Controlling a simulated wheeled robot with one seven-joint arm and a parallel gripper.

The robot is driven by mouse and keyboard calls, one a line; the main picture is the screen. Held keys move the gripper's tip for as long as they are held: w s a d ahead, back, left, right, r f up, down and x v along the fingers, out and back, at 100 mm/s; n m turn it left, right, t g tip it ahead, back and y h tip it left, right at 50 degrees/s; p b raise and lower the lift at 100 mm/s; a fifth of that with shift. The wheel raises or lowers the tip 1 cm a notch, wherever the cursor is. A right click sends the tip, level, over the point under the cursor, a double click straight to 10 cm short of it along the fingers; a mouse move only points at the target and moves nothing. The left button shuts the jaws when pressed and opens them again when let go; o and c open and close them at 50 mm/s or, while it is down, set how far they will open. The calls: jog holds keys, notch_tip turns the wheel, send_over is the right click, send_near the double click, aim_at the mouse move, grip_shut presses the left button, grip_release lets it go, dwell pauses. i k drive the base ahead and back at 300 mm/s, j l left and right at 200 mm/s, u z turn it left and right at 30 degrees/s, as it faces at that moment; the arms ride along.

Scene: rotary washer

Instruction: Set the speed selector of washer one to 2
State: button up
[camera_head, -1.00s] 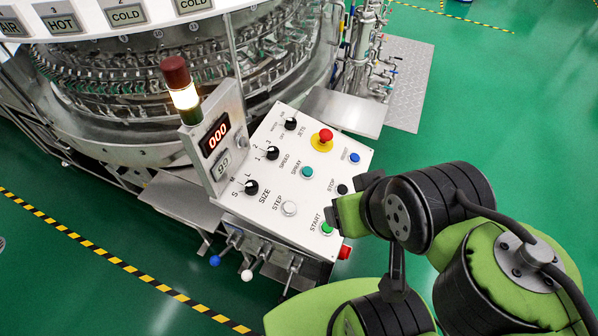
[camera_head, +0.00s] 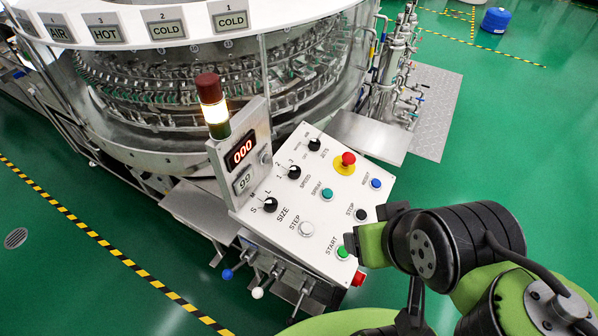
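The speed selector (camera_head: 294,172) is a small black knob on the white sloping control panel (camera_head: 325,218) of the washer. Numbers stand around its left and upper sides. Its pointer is too small to read surely. Similar black knobs sit nearby: the size selector (camera_head: 270,205) below left and the jets selector (camera_head: 314,145) above right. My arm's black and green end (camera_head: 385,243) is at the panel's lower right, by the START and STOP buttons and apart from the speed selector. I cannot make out its fingertips or whether it holds anything.
A display post (camera_head: 240,155) with a lit lamp (camera_head: 214,108) rises at the panel's left edge. A red emergency button (camera_head: 347,160) on yellow is right of the knobs. Levers with ball ends (camera_head: 258,292) stick out below. The large drum stands behind; green floor lies open at right.

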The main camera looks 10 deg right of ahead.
aim_at(294, 172)
jog(key=j+u, duration=0.15)
jog(key=u, duration=0.25)
jog(key=i+j+u, duration=0.1)
jog(key=u, duration=0.3)
jog(key=j+u, duration=0.2)
jog(key=u, duration=0.2)
jog(key=i, duration=0.05)
